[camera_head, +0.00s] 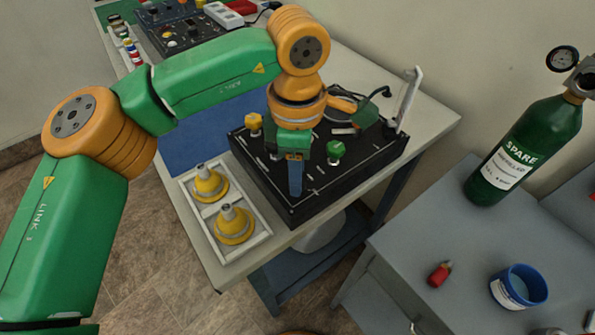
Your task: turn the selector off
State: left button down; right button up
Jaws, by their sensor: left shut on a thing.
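The oxygen trainer is a black panel box (292,212) on the light table, with a yellow knob (254,121) at its left and a green knob (335,150) at its right. My left gripper (295,190) points down onto the panel between these knobs. It is shut on what appears to be the selector, which the fingers hide almost wholly. The selector's pointing direction cannot be made out. My right gripper is not in view.
A white tray (262,240) with two yellow domed parts (234,224) stands at the table's front. A raised metal lever (407,98) stands at the panel's right corner. The grey side table holds a green SPARE cylinder (525,150), a blue cup (518,288) and a red item (440,273).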

pick_arm(q)
jog(key=shift+n, duration=1.2)
jog(key=shift+b, duration=0.3)
jog(key=shift+c, duration=2.2)
grip_release()
notch_tip(320, 180, up, 7)
jog(key=shift+r+p, duration=0.1)
jog(key=shift+p, duration=0.25)
